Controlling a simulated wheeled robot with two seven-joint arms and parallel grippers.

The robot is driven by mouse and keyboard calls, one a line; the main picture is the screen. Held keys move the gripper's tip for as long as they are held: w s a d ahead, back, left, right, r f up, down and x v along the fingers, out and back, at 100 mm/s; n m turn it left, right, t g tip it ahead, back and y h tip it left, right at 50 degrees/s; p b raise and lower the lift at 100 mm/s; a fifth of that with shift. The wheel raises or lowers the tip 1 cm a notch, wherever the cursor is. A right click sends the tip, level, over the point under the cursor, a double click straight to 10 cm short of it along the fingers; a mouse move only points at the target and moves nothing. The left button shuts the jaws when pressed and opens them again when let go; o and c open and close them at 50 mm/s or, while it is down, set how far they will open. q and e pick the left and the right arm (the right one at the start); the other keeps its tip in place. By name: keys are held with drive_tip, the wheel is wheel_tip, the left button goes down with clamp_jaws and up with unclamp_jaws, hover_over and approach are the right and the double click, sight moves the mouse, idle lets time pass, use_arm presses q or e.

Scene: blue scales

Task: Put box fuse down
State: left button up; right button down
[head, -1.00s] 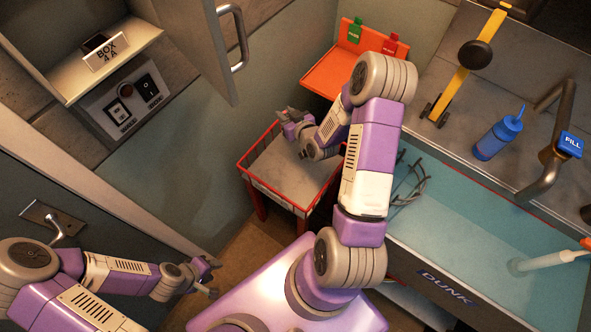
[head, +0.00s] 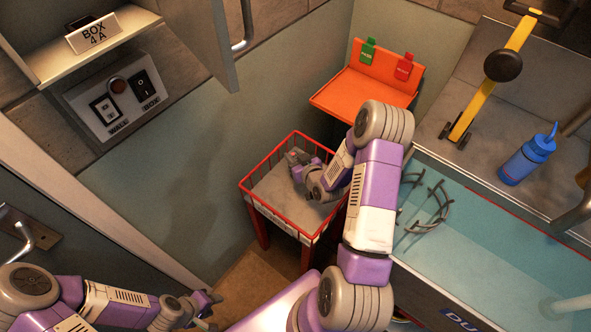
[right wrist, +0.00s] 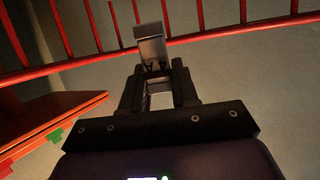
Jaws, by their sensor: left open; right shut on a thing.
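The box fuse (right wrist: 151,45) is a small pale grey block, seen in the right wrist view between the fingertips of my right gripper (right wrist: 155,75), which is shut on it. In the head view my right gripper (head: 296,160) is over the back part of the red wire basket stand (head: 275,192), and the fuse is hard to tell from the fingers. I cannot tell whether the fuse touches the basket floor. My left gripper (head: 208,303) is open and empty at the lower left, well away from the basket.
An orange tray (head: 362,92) with green and red tags stands behind the basket. A teal tank (head: 480,250) is at right, with a blue bottle (head: 525,160) and a yellow lever (head: 490,80) beyond. A switch panel (head: 115,103) and a "BOX 4A" shelf are at left. The basket's front floor is clear.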

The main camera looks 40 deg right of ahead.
wheel_tip(320, 180, down, 4)
drive_tip(key=shift+b, duration=0.75)
drive_tip(key=shift+f, duration=0.6)
drive_tip(key=c, duration=0.8)
unclamp_jaws()
drive_tip(key=shift+c, duration=0.2)
